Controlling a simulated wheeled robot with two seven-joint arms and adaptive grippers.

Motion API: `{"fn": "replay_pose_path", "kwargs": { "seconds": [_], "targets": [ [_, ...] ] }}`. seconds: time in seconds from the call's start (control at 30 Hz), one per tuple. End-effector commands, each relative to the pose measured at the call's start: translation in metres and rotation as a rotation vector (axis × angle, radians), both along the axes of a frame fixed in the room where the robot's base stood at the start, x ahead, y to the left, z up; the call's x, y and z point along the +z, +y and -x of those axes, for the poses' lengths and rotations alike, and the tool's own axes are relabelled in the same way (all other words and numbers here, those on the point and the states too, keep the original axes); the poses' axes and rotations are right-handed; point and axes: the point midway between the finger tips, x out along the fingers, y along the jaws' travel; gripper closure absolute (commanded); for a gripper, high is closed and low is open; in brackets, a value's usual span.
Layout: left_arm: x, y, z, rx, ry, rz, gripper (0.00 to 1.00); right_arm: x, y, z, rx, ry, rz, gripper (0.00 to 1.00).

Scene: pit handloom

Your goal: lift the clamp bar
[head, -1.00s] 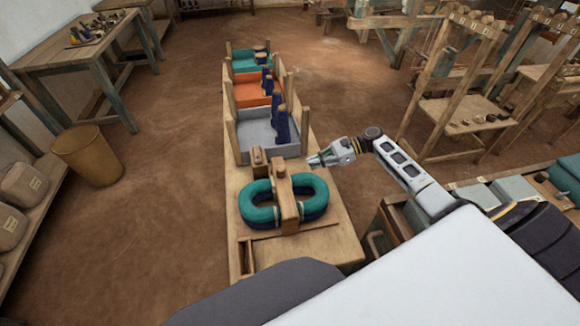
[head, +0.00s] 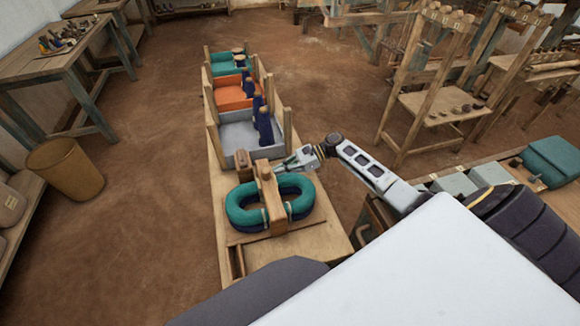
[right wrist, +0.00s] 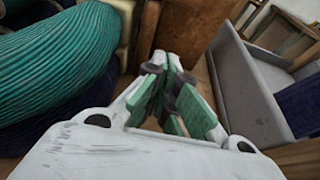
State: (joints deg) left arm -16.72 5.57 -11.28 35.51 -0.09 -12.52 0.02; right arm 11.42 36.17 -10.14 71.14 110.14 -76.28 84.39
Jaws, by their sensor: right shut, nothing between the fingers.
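The wooden clamp bar (head: 272,199) lies across the middle of a teal and navy oval hank (head: 240,210) on the long bench. A wooden block end stands at its far end. My right gripper (head: 281,168) is shut and empty, just right of the bar's far end and above the bench. I cannot tell whether it touches the bar. In the right wrist view, the shut fingers (right wrist: 172,100) point away between the teal hank (right wrist: 60,60) at left and a grey tray (right wrist: 250,90) at right. My left gripper is not in view.
Behind the hank, the long bench (head: 310,243) holds a grey tray (head: 240,133), an orange tray (head: 235,96) and a teal one (head: 228,66), with upright posts and navy cones. A bin (head: 66,168) stands left on open floor.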

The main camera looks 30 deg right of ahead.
Motion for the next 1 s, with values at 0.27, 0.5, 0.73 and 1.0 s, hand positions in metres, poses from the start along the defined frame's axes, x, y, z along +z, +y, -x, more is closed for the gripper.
{"fn": "replay_pose_path", "kwargs": {
  "seconds": [0.27, 0.5, 0.73, 1.0],
  "targets": [
    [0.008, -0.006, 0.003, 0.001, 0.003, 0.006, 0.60, 0.007, 0.021, -0.006, 0.001, -0.002, 0.001, 1.00],
    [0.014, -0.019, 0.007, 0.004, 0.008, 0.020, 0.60, 0.027, 0.021, -0.005, 0.000, 0.001, 0.000, 1.00],
    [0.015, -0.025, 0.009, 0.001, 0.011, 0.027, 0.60, 0.033, 0.021, -0.005, 0.000, 0.000, 0.000, 1.00],
    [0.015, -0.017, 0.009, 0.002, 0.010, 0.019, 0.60, 0.032, 0.021, -0.005, 0.000, 0.000, 0.000, 1.00]
  ]
}}
